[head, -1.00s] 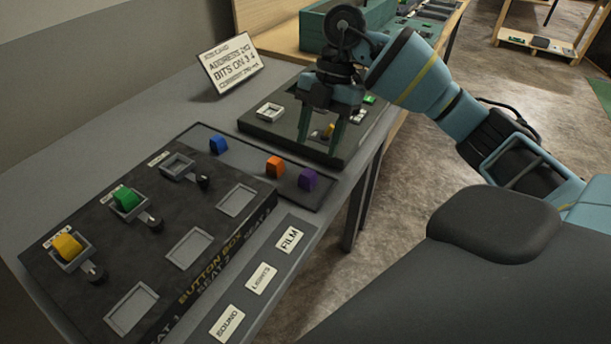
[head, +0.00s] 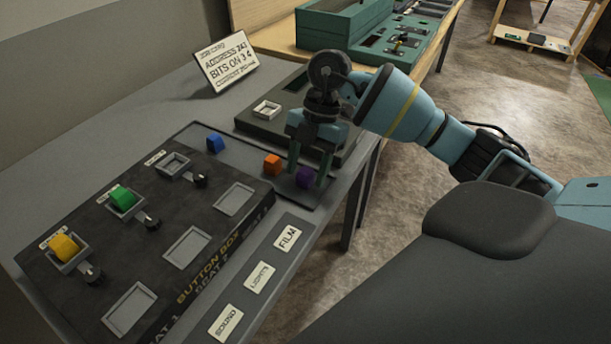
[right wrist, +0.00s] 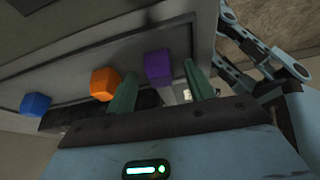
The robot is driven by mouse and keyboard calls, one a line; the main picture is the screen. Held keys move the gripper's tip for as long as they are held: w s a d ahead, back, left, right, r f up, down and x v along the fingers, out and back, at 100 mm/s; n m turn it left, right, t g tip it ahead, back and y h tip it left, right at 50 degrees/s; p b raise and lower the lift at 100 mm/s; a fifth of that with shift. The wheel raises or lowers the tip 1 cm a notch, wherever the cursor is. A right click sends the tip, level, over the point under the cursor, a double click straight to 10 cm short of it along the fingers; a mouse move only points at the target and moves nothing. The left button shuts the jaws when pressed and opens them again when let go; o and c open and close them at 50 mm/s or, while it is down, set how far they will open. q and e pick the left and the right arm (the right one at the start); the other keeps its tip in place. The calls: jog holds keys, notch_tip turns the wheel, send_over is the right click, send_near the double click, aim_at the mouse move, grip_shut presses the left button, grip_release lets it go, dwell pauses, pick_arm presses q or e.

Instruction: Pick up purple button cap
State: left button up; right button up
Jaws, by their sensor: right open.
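The purple button cap (head: 305,178) stands on the dark tray at the right end of a row of caps. My right gripper (head: 307,182) is over it, fingers pointing down. In the right wrist view the purple cap (right wrist: 158,68) shows between the two open fingers (right wrist: 160,85), close to their tips. I cannot tell whether either finger touches it. The orange cap (head: 272,164) is just left of the gripper, and the blue cap (head: 215,143) is farther left. My left gripper does not show.
The button box (head: 150,240) holds a yellow cap (head: 65,247) and a green cap (head: 122,199) in seats, with other seats empty. Labels reading sound, lights and film lie in front. A dark console (head: 262,125) stands behind the gripper, with a sign (head: 226,66) beyond.

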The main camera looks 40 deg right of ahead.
aim_at(307, 169)
jog(key=shift+c, duration=0.4)
jog(key=c, duration=1)
jog(key=shift+o, duration=0.2)
jog(key=shift+r, duration=0.15)
jog(key=shift+r, duration=0.6)
notch_tip(307, 169, up, 2)
jog(key=shift+r, duration=0.2)
jog(key=s+a, duration=0.3)
jog(key=s, duration=0.4)
jog(key=s+a+r, duration=0.1)
jog(key=s+a, duration=0.2)
jog(key=s, duration=0.4)
jog(key=shift+s+a, duration=0.25)
jog(key=shift+a, duration=0.1)
